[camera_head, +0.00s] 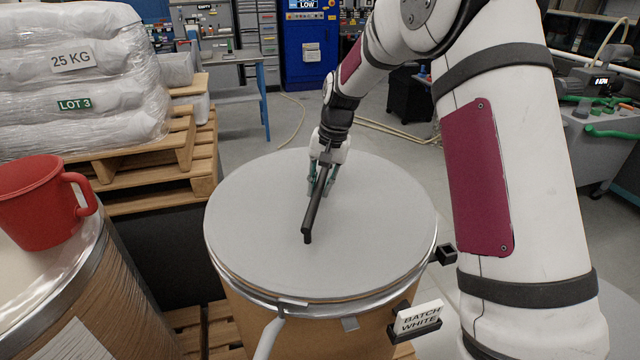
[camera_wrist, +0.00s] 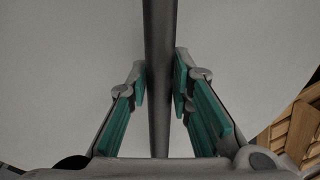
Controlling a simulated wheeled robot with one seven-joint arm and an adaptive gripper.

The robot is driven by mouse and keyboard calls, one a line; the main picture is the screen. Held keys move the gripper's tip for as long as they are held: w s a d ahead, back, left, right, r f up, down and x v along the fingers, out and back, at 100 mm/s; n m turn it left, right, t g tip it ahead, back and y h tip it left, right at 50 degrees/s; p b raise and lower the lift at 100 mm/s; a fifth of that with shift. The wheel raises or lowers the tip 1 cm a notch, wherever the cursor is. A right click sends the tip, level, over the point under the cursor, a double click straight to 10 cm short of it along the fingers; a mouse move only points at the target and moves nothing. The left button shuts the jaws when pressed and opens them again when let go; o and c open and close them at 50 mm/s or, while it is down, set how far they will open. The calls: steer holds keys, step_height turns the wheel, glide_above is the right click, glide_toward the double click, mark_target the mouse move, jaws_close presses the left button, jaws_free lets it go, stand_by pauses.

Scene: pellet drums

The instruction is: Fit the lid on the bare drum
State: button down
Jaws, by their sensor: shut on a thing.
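A round grey lid (camera_head: 260,215) lies over the top of a brown drum (camera_head: 262,318) in front of me. It looks nearly level, and its edge is close to the drum's metal rim; I cannot tell whether it is fully seated. A dark bar handle (camera_head: 318,205) runs across the lid's middle. My gripper (camera_head: 323,178) is above the lid and shut on this handle. In the wrist view the teal fingers of my gripper (camera_wrist: 160,85) sit on both sides of the handle (camera_wrist: 161,40), with the pale lid (camera_wrist: 70,60) behind.
A second drum (camera_head: 120,270) at the left carries a red mug (camera_head: 45,200). Wrapped sacks (camera_head: 80,80) lie on wooden pallets (camera_head: 190,150) behind it. A label reading "BATCH WHITE" (camera_head: 418,317) and a grey lever (camera_head: 268,338) stick out at the drum's front.

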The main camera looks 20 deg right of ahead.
stand_by(0.4)
steer(key=c, duration=0.9)
jaws_free()
steer(key=shift+f, duration=0.15)
steer(key=shift+o, duration=0.2)
steer(key=shift+r, duration=3.6)
